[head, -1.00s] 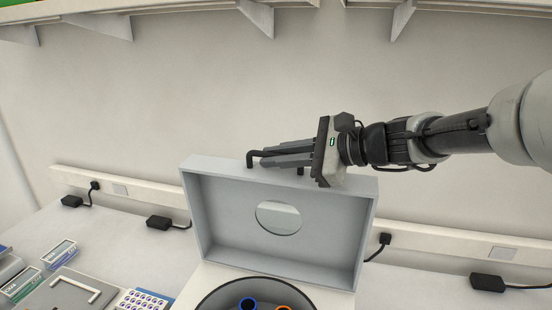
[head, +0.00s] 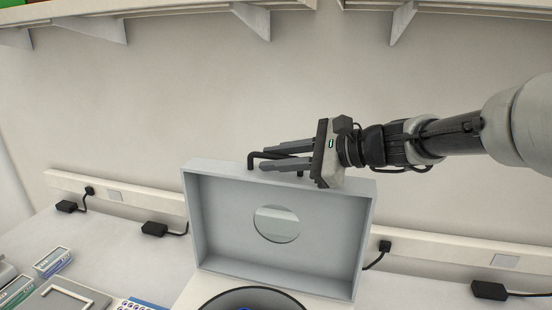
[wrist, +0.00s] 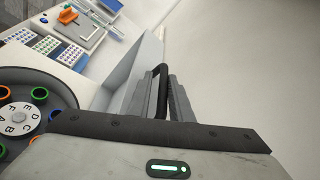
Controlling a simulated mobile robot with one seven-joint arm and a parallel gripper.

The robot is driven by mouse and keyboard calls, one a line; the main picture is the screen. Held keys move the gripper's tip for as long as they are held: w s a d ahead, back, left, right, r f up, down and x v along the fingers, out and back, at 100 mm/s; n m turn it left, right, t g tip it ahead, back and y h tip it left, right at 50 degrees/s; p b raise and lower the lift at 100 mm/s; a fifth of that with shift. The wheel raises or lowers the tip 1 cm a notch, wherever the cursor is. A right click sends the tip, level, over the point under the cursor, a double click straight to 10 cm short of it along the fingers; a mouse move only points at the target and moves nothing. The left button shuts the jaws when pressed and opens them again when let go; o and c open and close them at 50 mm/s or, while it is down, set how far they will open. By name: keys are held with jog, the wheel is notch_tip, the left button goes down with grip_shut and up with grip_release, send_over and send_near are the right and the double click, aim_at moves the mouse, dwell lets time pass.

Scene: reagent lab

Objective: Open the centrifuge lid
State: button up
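The grey centrifuge lid (head: 217,222) stands upright, with its hollow inner side and round window (head: 277,224) facing me. Its black handle (head: 257,155) is on the top edge. My gripper (head: 264,159) is at the handle, with its two fingers spread on either side of the bar. The wrist view shows the handle (wrist: 162,78) between the fingers (wrist: 163,92), with a gap around it. The centrifuge bowl (head: 213,301) is uncovered below the lid; its lettered rotor hub (wrist: 17,119) and coloured tube rings show in the wrist view.
Left of the centrifuge are a grey tray (head: 45,302), small labelled boxes (head: 52,262) and tube racks (wrist: 68,54). Black plugs and cables run along the wall strip (head: 120,196). A shelf (head: 190,14) hangs above. The air around the lid's top is clear.

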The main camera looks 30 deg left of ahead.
jog(key=p+v, duration=0.1)
jog(key=v, duration=1.6)
jog(key=shift+d+p, duration=0.2)
jog(key=shift+p, duration=0.15)
jog(key=shift+s+r, duration=0.15)
